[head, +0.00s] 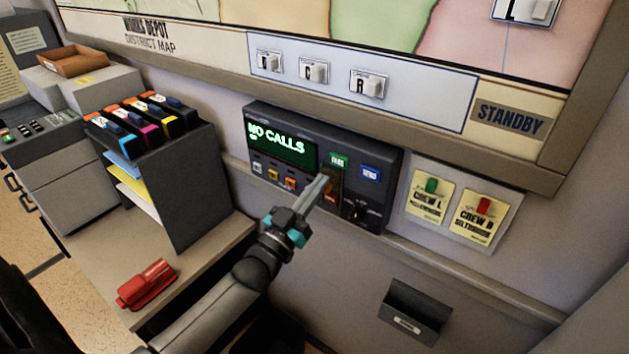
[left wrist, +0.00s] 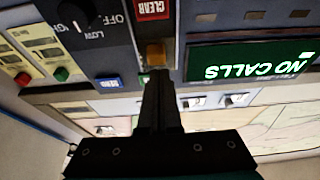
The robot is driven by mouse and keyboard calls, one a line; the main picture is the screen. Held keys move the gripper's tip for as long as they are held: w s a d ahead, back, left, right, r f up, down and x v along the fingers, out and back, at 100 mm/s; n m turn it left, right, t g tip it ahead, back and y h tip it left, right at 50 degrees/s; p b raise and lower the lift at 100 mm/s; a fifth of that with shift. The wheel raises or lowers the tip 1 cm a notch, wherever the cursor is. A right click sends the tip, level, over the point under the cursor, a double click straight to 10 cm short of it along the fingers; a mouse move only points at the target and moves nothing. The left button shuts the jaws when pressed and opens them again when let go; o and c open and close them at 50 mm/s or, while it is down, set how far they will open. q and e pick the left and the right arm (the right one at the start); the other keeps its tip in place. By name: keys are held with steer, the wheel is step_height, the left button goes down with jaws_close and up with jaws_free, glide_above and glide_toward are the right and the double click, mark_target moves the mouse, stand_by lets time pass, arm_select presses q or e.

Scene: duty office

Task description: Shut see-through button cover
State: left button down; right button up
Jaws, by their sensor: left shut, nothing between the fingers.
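A dark wall panel (head: 380,143) carries a screen reading "NO CALLS" and several buttons. My left gripper (head: 322,181) is shut and empty, its tips at the panel's lower middle. An amber see-through piece (head: 338,180), which looks like the button cover, is just beyond the tips, below a green button (head: 339,160) and above a red button (head: 331,198). In the left wrist view, which is upside down, the amber piece (left wrist: 155,53) is right ahead of the shut fingers (left wrist: 158,75), beside the red "CLEAR" button (left wrist: 152,8). Contact and the cover's exact angle cannot be told.
A blue button (head: 370,173) and a dark knob (head: 355,210) are right of the fingers. Crew cards (head: 430,196) hang further right. A dark wall tray (head: 415,312) is below.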

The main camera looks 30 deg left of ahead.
arm_select(q)
steer(key=shift+f, duration=0.3)
step_height(320, 180, down, 7)
steer(key=b, duration=0.5)
steer(key=shift+r, duration=0.15)
arm_select(e)
step_height(320, 180, down, 5)
steer(key=shift+r, duration=0.1)
arm_select(q)
steer(key=shift+r+p, duration=0.4)
steer(key=shift+p, duration=0.1)
steer(key=s+p, duration=0.2)
steer(key=s, duration=0.7)
steer(key=shift+s+a+r, duration=0.2)
steer(key=shift+a, duration=0.15)
arm_select(e)
steer(key=r, duration=0.1)
steer(key=s+r, duration=0.1)
steer(key=shift+s+r, duration=0.25)
steer(key=shift+r, duration=0.05)
